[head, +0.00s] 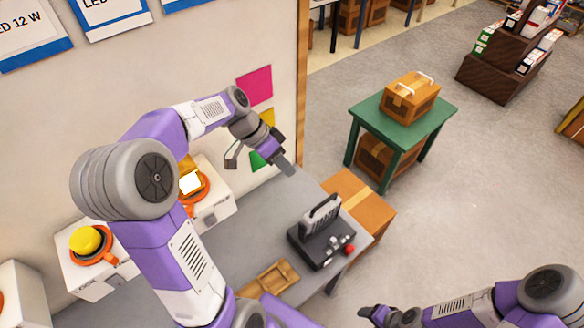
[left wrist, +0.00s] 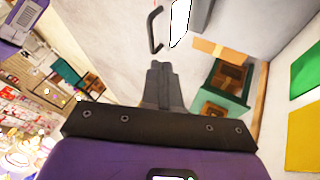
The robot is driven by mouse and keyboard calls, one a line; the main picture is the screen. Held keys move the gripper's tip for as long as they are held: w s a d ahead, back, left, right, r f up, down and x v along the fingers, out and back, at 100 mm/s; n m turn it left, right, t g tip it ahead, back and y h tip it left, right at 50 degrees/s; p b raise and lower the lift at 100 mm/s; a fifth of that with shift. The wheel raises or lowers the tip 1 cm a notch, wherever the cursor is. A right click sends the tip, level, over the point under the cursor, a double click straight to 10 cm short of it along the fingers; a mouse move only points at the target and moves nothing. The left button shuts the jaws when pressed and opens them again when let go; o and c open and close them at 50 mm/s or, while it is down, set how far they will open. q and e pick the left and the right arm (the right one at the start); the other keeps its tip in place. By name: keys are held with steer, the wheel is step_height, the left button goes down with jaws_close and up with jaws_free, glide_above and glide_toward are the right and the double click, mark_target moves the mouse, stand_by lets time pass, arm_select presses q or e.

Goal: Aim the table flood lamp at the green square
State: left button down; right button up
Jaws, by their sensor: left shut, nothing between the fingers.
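The table flood lamp (head: 308,246) stands on the grey table near its right end, with a dark base, an upright head with a handle and a red knob. In the left wrist view its bright white face (left wrist: 180,22) and black handle (left wrist: 153,32) show at the top edge. The green square (head: 258,161) is low on the wall, partly hidden by my left gripper; it also shows in the left wrist view (left wrist: 306,72). My left gripper (head: 287,168) is shut and empty, above and behind the lamp, apart from it. My right gripper (head: 372,313) is low, right of the table; its fingers are unclear.
Pink (head: 255,84) and yellow (head: 268,117) squares are above the green one. White boxes with an orange-ringed yellow button (head: 85,240) and a lit unit (head: 191,183) stand left. A wooden tray (head: 268,281) lies in front; a cardboard box (head: 365,200) is beyond the table.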

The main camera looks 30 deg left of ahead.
arm_select(q)
steer(key=s+d+f+m+y+p, duration=0.1)
steer(key=d+f+m+y+p, duration=0.2)
steer(key=d+m+y+p, duration=1.15)
steer(key=m+b, duration=0.2)
steer(key=b, duration=0.4)
glide_toward(322, 212)
steer(key=f, duration=0.1)
steer(key=w+a, duration=0.2)
steer(key=a, duration=0.1)
steer(key=shift+w+f+t+p, duration=0.1)
steer(key=shift+f+t+p, duration=0.2)
steer(key=shift+f+t, duration=0.1)
